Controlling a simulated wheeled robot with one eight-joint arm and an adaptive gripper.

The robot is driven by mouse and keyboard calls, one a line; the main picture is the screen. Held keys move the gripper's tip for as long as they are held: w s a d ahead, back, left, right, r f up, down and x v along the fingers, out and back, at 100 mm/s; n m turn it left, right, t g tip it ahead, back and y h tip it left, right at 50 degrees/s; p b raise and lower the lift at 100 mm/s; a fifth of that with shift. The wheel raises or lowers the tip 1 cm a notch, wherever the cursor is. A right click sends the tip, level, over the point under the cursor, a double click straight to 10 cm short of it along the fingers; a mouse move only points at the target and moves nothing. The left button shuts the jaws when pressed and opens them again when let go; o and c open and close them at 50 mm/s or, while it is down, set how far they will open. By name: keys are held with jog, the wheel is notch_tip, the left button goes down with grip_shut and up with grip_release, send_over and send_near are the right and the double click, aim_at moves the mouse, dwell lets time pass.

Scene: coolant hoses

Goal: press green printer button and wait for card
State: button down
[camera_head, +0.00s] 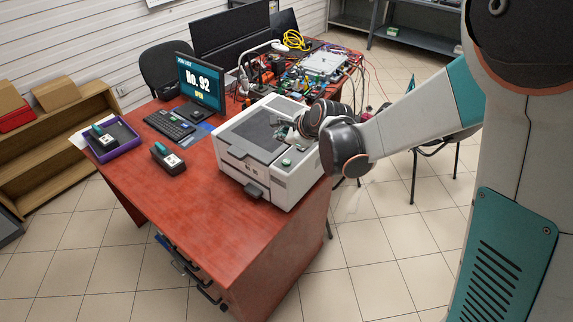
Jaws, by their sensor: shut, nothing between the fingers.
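The white and grey printer (243,163) stands on the red-brown desk near its right edge. A small green button (286,162) shows on the printer's top at the front right corner. A dark tray (254,190) juts from the printer's front, and I see no card on it. My gripper (284,131) is shut and empty, over the back right part of the printer's top, behind the green button and apart from it. My arm comes in from the right and hides the printer's back right corner. Whether the fingertips touch the printer's top I cannot tell.
A dark handheld device (168,158) and a purple tray (112,152) lie further left. Cables and electronics (315,66) crowd the back. The desk's front (200,215) is clear.

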aim_at(284, 163)
jog(key=shift+f+b, duration=2)
jog(key=shift+f, duration=1.05)
jog(key=shift+f, duration=0.15)
jog(key=shift+f+b, duration=0.25)
jog(key=shift+b, duration=0.15)
jog(key=shift+f+b, duration=0.3)
jog(key=shift+b, duration=0.05)
jog(key=shift+r, duration=0.1)
jog(key=shift+r+p, duration=0.5)
jog(key=shift+r, duration=0.15)
jog(key=shift+r+p, duration=1.65)
jog(key=shift+r, duration=0.85)
